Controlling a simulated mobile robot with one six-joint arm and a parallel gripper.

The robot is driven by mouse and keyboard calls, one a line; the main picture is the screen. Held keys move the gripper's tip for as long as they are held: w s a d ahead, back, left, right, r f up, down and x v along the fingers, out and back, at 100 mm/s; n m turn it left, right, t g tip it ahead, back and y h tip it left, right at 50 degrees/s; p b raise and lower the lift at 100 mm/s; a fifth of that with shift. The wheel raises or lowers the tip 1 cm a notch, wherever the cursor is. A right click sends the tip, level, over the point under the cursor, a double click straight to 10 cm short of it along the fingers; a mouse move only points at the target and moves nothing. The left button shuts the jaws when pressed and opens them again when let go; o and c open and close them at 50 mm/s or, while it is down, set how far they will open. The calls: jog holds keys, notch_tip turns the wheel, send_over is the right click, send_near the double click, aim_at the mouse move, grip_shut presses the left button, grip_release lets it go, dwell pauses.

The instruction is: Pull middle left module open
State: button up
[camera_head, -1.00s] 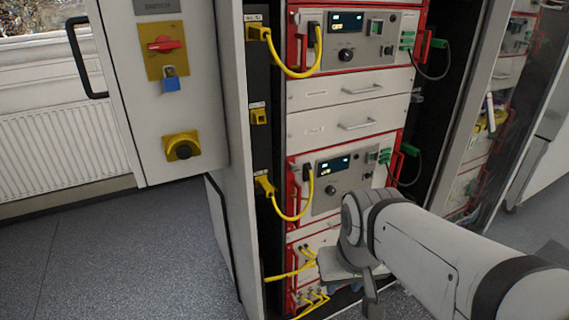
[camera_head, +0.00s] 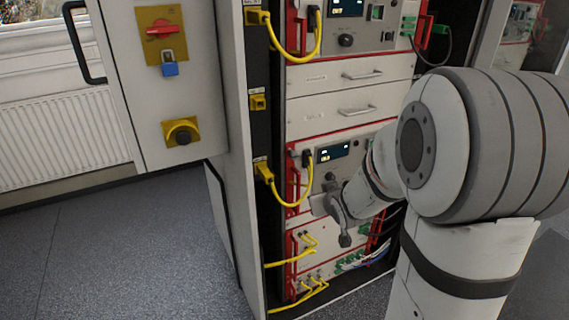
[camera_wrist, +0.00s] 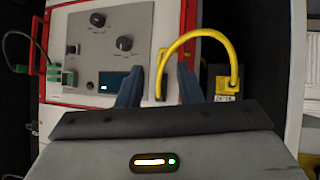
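The middle left module (camera_head: 322,178) is a grey-and-white panel with a red frame, a small display and knobs, in the tall cabinet; it looks flush with its neighbours. It also shows in the wrist view (camera_wrist: 112,45), upside down, with a red strip (camera_wrist: 189,25) at its side. A yellow cable (camera_head: 309,190) loops from its plug to the black side strip. My gripper (camera_wrist: 160,88) points at the panel, its two blue-grey fingers apart. The cable's plug end shows between them. I cannot tell whether either finger touches the module. In the head view, my arm hides the module's right part.
White drawers (camera_head: 340,108) with bar handles sit above the module. A lower module (camera_head: 310,262) with yellow cables is beneath. The open cabinet door (camera_head: 165,100) with a red switch stands at left. Grey floor (camera_head: 110,240) in front is clear.

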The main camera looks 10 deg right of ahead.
aim_at(299, 183)
jog(key=shift+w+a+f+n+t+y+p, duration=0.25)
jog(key=shift+w+a+f+t+y, duration=0.65)
jog(key=shift+w, duration=1.35)
jog(key=shift+w+a+f+n+t+y+p, duration=0.2)
jog(key=shift+w+a+f+n+t+y, duration=0.3)
jog(key=shift+w+t+y, duration=1.15)
jog(key=shift+w+a+f+n+t+y+p, duration=0.2)
jog(key=shift+w+a+f+t, duration=0.55)
jog(key=shift+w, duration=2.05)
jog(key=shift+f, duration=0.2)
jog(key=shift+c, duration=0.4)
grip_shut()
